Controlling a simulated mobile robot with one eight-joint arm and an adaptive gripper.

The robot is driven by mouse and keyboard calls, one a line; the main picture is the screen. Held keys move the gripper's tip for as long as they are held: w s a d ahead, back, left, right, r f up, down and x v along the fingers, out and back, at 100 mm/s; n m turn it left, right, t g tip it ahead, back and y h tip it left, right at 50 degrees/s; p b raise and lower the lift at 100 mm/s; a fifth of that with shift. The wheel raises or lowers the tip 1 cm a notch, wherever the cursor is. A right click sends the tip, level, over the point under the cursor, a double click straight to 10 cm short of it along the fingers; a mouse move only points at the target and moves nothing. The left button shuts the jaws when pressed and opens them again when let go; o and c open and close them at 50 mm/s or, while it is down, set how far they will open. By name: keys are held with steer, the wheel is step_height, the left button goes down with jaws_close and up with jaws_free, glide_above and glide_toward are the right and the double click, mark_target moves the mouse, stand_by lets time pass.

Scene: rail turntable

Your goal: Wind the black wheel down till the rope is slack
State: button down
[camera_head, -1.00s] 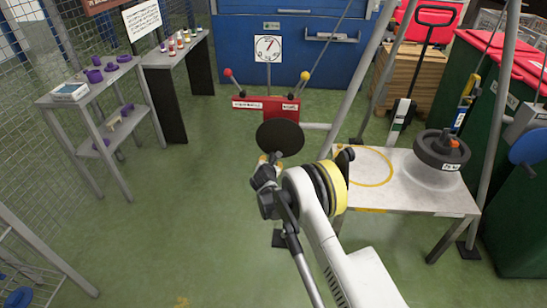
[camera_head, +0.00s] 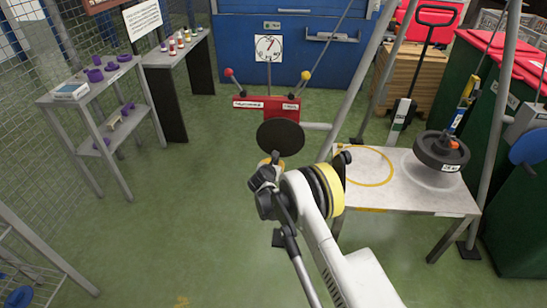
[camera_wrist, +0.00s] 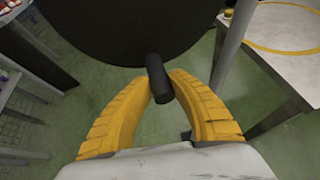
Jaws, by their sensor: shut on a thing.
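The black wheel (camera_head: 281,138) is a dark disc on the red winch unit (camera_head: 265,105). In the wrist view the wheel (camera_wrist: 130,30) fills the top, and its black handle (camera_wrist: 158,78) sticks out toward me. My gripper (camera_wrist: 160,82) has its yellow fingers on either side of this handle and is shut on it. In the head view my gripper (camera_head: 271,163) is at the wheel's lower edge, partly hidden by my wrist. A thin dark line, perhaps the rope (camera_head: 338,22), runs up behind the winch. I cannot tell whether it is slack.
A black weight (camera_head: 441,150) sits on the pale table (camera_head: 400,203) at right, beside a yellow ring (camera_head: 391,168). A dial (camera_head: 269,48) stands behind the winch. Grey shelves (camera_head: 67,103) are at left. Metal poles rise around the table. The green floor at left is clear.

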steer(key=shift+d, duration=0.3)
steer(key=shift+d+n+h, duration=0.7)
steer(key=shift+d, duration=0.25)
steer(key=shift+d, duration=0.2)
steer(key=shift+s+d+r, duration=0.1)
steer(key=shift+d, duration=0.6)
steer(key=shift+d, duration=0.25)
steer(key=shift+d+r, duration=0.35)
steer(key=shift+d, duration=0.3)
steer(key=shift+d, duration=0.15)
steer(key=shift+d+r, duration=0.5)
steer(key=shift+d, duration=0.1)
